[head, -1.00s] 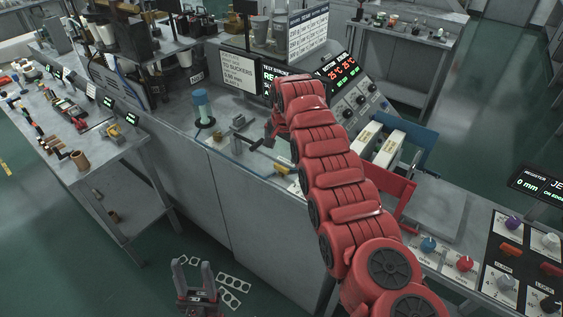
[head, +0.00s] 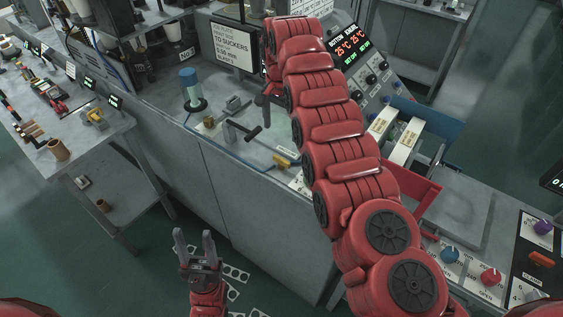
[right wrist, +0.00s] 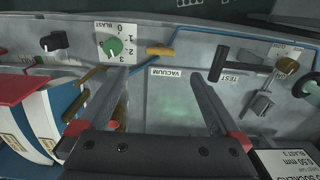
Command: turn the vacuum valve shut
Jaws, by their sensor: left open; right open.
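The likely vacuum valve is a yellow lever (right wrist: 160,50) by a blue hose, beside the VACUUM label (right wrist: 168,73) in the right wrist view. In the head view a yellow handle (head: 287,160) lies on the bench front. My right gripper (right wrist: 150,74) is open and empty; the lever shows beyond and between its fingertips, apart from them. In the head view my right gripper (head: 266,95) is partly hidden by its own arm, above the bench. My left gripper (head: 194,240) is open and empty, low in front of the bench.
A black-handled lever (right wrist: 220,64) stands by the TEST label (right wrist: 232,80). A green BLAST knob (right wrist: 112,47) is to the left. A blue-topped cylinder (head: 190,85) stands on the bench. A red frame (head: 415,190) and white blocks (head: 405,140) are right of my arm.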

